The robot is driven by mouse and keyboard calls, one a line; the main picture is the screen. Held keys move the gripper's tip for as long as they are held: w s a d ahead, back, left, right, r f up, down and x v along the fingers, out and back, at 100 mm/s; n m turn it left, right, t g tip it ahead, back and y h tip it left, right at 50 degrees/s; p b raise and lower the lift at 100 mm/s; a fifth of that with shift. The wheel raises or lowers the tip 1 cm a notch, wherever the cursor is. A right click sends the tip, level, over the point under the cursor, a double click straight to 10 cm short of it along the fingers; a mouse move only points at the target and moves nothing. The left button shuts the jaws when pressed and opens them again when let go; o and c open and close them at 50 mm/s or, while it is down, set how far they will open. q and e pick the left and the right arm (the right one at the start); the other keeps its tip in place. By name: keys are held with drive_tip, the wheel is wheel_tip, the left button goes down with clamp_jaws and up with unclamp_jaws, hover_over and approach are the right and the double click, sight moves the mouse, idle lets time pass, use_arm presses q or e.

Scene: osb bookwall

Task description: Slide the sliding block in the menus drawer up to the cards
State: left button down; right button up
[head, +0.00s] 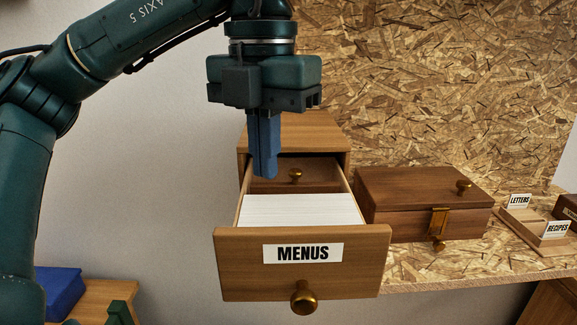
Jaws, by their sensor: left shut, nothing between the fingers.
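The menus drawer (235,265) is pulled out of its wooden cabinet (318,130), with a MENUS label and a brass knob on its front. White cards (300,209) fill the front part of the drawer. Behind them stands the brown sliding block (325,174) with a small brass knob. How much gap lies between block and cards I cannot tell. My left gripper (265,175) points down over the left rear of the drawer, shut and empty, its blue fingers in front of part of the block. Whether they touch it I cannot tell. My right gripper is out of view.
A closed wooden box (410,188) with a brass latch stands right of the drawer on the chipboard shelf (450,262). Card holders marked LETTERS (518,201) and RECIPES (557,230) are farther right. A blue box (58,290) is at lower left. Space above the drawer's right side is free.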

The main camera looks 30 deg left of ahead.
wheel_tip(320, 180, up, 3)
drive_tip(key=p, duration=0.3)
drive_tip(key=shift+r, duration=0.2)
idle(0.4)
